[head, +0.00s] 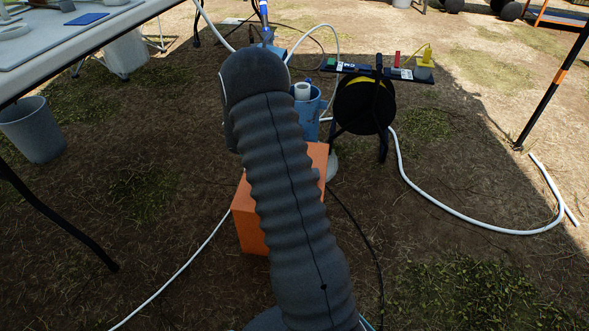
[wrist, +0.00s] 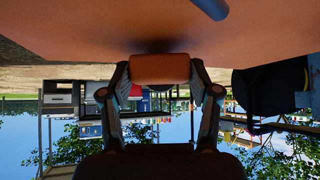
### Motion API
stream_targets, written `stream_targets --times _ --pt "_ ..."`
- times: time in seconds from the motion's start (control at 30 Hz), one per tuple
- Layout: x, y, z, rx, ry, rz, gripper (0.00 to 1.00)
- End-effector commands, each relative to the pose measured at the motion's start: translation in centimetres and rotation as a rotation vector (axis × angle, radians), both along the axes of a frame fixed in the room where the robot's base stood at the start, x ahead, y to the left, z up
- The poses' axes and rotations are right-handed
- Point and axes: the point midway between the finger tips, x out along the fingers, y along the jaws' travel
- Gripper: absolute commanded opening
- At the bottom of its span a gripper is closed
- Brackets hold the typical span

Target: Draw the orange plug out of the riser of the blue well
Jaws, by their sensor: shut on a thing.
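In the wrist view, which is upside down, my gripper (wrist: 160,75) is shut on the orange plug (wrist: 160,68), seen as a short orange block between its two fingertips. The plug's far end and any contact with a riser cannot be made out. A large orange surface fills the top of that view, with a blue rod-like piece (wrist: 210,8) against it. In the head view my arm hides the gripper and the plug. Blue parts (head: 276,50) show just behind the arm's bend; I cannot tell whether they belong to the blue well.
An orange box (head: 249,222) stands partly behind my arm. A blue bucket (head: 308,112) holds a white roll. A black reel (head: 362,104) stands to its right. A white hose (head: 460,214) lies on the ground at right. A table (head: 90,38) is at upper left.

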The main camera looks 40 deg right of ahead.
Motion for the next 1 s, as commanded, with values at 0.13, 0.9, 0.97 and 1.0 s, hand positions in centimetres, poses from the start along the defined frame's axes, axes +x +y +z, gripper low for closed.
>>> stream_targets --times 0.13,0.9,0.97,1.0 --pt "0.00 0.01 -0.34 0.000 0.000 0.000 0.34" --pt "-0.01 0.01 -0.49 0.000 -0.001 -0.001 0.91" --pt "-0.01 0.01 -0.49 0.000 -0.001 -0.001 0.91" --pt "-0.01 0.01 -0.49 0.000 -0.001 -0.001 0.91"
